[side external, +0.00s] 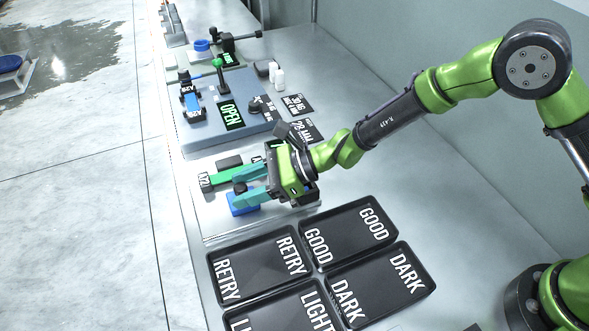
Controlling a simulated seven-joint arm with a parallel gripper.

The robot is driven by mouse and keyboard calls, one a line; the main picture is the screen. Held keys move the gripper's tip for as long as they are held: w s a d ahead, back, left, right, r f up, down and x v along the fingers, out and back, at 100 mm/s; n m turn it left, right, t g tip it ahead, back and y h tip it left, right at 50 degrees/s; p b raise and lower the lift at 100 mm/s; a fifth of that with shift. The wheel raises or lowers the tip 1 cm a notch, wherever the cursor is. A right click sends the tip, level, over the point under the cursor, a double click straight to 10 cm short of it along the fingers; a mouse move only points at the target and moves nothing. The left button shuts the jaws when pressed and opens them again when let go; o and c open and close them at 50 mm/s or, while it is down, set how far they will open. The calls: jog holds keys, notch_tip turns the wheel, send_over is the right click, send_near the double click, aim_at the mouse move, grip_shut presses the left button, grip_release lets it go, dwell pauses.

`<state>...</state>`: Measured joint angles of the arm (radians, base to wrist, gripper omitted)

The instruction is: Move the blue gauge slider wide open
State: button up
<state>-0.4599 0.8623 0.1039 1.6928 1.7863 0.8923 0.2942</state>
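A blue block (238,209) with a dark knob (240,187) by it sits on a light plate in the middle of the bench; it looks like the blue gauge slider. My gripper (236,186) reaches in from the right, low over this plate. Its two teal fingers are spread apart, one on each side of the dark knob. I cannot tell whether either finger touches the knob or the block. The fingers and gripper body hide part of the block and the plate. A green bar (222,179) lies just behind the fingers.
Black trays (259,269) marked RETRY, GOOD, DARK and LIGHT stand in front of the plate. Behind it is a grey-blue fixture (205,136) with a green OPEN display (231,114) and a green-topped lever (220,75).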

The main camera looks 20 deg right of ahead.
jog(key=shift+w, duration=0.15)
jog(key=shift+d+r, duration=0.15)
jog(key=shift+d, duration=0.35)
jog(key=v, duration=1.6)
jog(key=shift+a, duration=0.1)
jog(key=s+d+r+n+g+h, duration=0.2)
jog(key=s+d+n+g+h, duration=0.15)
jog(key=s+d+n, duration=0.4)
jog(key=s+d+r+n+t+h, duration=0.3)
jog(key=s+d+r+n+h, duration=0.1)
jog(key=d, duration=0.3)
jog(key=s+d+r+n+t+h, duration=0.3)
jog(key=s+d+r+n+t, duration=0.1)
jog(key=d+r, duration=0.3)
jog(key=shift+s+d+r+n+h, duration=0.2)
jog(key=shift+d+n+h, duration=0.25)
jog(key=shift+n, duration=0.3)
